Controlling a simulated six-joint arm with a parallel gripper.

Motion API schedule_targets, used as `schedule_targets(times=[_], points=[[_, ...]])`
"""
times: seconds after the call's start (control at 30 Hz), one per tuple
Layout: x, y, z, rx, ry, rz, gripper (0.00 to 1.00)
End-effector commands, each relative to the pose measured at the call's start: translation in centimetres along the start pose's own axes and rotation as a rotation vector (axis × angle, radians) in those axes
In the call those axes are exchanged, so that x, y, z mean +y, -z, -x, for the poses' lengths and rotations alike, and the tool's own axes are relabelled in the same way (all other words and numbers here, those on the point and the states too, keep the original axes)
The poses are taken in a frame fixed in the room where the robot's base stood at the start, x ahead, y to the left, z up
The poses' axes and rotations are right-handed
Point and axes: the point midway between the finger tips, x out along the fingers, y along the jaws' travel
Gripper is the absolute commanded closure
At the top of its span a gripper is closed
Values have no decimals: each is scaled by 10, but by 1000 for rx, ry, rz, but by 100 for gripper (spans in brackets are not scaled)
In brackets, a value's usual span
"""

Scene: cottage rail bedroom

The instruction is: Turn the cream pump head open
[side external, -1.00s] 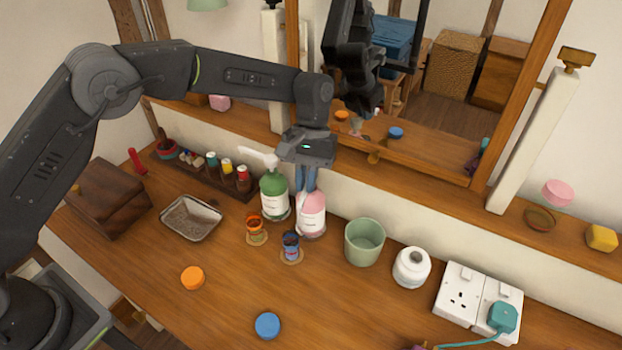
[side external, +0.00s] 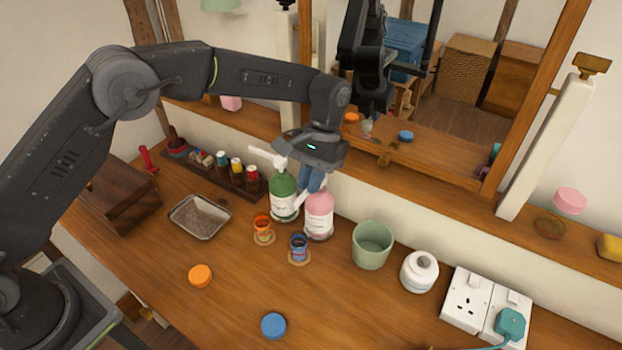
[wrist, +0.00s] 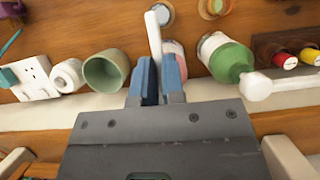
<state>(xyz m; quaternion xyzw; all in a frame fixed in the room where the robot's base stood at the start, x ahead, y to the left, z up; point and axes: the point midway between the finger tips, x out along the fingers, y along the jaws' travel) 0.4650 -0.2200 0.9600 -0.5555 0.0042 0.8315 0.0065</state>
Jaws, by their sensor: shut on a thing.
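The pink bottle (side external: 319,217) stands upright on the wooden counter, with a pale label. My gripper (side external: 311,183) points down over its top, with blue fingers shut on the white pump head (side external: 301,199). Its spout sticks out from the fingers toward the front left. In the wrist view the spout (wrist: 154,36) rises between the two fingers (wrist: 158,80), and the pink bottle (wrist: 175,50) shows partly behind the right one. The fingers hide the pump's neck, so I cannot tell how far the head is turned.
A green bottle (side external: 284,196) with its own white pump stands close on the left. An orange glass (side external: 262,229) and a blue glass (side external: 298,247) sit in front. A green cup (side external: 372,245) and white jar (side external: 419,271) are right. The mirror rises behind; the front counter is fairly clear.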

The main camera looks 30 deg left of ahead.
Motion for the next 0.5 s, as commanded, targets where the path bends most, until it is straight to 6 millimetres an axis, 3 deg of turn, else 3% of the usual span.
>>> schedule_targets(times=[0.07,0.1,0.37,0.5], points=[[0,0,0,1,1,-2,100],[0,0,0,1,1,-2,89],[0,0,0,1,0,0,64],[0,0,0,0,0,0,64]])
